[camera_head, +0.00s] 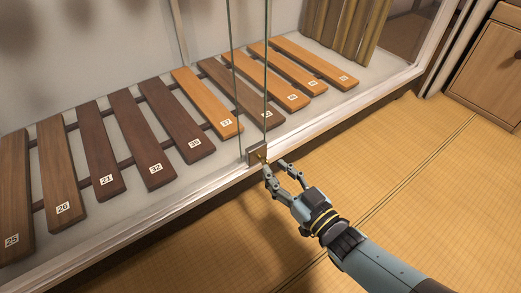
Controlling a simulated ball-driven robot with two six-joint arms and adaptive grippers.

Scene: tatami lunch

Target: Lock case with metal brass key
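The glass display case fills the left and top of the head view, with a pale bottom frame (310,128). A small metal lock plate (257,152) sits low on the front, where the glass panes overlap. My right gripper (281,173) is at the lock, with its fingers just in front of and below the plate. A small brass-coloured bit, perhaps the key, shows at the plate (262,154) by a fingertip. The fingers look spread apart, and I cannot tell whether they grip the key. My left gripper is not in view.
Inside the case lie numbered wooden slats (114,147) in a row, with upright slats (341,27) at the back right. A wooden drawer cabinet (488,68) stands at the upper right. The tatami floor (420,165) in front of the case is clear.

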